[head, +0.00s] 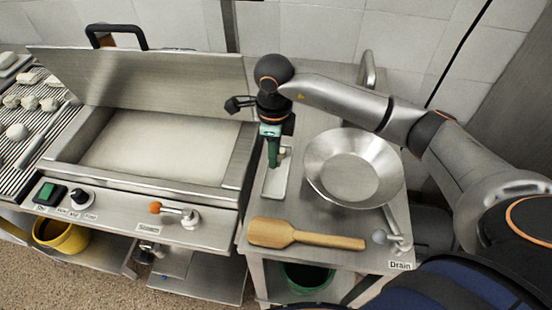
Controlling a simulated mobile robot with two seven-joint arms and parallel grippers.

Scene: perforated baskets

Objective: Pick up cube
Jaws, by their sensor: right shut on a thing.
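My right arm reaches in from the right, and its right gripper (276,158) points down over a small narrow metal tray (276,184) on the side table. The green fingers are shut on a small pale yellowish cube (283,151), which is largely hidden and shows only as a small bit beside the fingers. I cannot tell whether the cube still touches the tray. My left gripper is not in view.
A wide metal pan (352,168) stands right of the tray. A wooden paddle (305,236) lies in front. A fryer-like basin (165,145) with a raised lid is at left, beside a grill (30,130). A drain lever (390,236) stands at the right front.

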